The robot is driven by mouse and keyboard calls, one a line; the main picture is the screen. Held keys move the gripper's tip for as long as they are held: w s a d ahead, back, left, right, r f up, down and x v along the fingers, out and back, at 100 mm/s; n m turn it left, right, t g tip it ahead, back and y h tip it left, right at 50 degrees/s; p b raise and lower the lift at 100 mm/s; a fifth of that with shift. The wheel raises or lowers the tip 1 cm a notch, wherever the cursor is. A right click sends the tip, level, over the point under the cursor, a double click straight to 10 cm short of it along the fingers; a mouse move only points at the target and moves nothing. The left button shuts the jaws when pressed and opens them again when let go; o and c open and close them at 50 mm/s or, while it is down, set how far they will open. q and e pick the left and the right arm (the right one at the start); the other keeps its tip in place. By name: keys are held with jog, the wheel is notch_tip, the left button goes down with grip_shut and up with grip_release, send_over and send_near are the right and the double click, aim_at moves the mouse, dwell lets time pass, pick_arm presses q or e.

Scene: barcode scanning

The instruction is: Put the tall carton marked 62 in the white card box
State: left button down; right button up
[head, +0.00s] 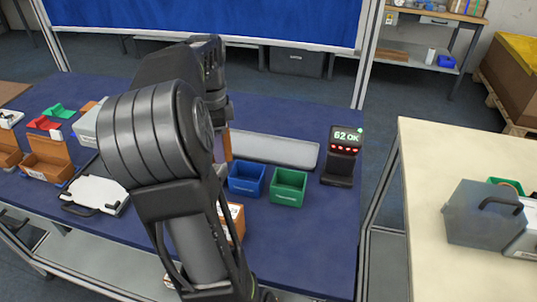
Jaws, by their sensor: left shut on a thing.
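My left arm rises through the middle of the head view and hides much of the table. My left gripper (219,112) is behind the arm's big joint, pointing down, its fingertips mostly hidden. It is shut on a tall orange-brown carton (228,146), of which only a narrow strip shows; no number can be read on it. A whitish box (86,126) shows partly at the left edge of my arm; I cannot tell whether it is the white card box. The scanner stand (338,170) shows "62 OK" and a green light. My right gripper is not in view.
A blue bin (246,179) and a green bin (289,187) stand right of my arm, before a grey tray (270,149). An orange box (236,221) is partly hidden. A white clipboard-like item (96,195) and brown bins (49,160) lie left. Blue table is clear front right.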

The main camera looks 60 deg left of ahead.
pick_arm(q)
jog(key=shift+s+a+r+m, duration=0.7)
jog(key=shift+a+m, duration=0.05)
jog(key=shift+m, duration=0.55)
jog(key=shift+s+a+r+m, duration=0.65)
jog(key=shift+a+m, duration=0.05)
jog(key=shift+m, duration=0.6)
jog(key=shift+f, duration=0.15)
jog(key=shift+f, duration=2.7)
jog(key=c, duration=0.7)
grip_release()
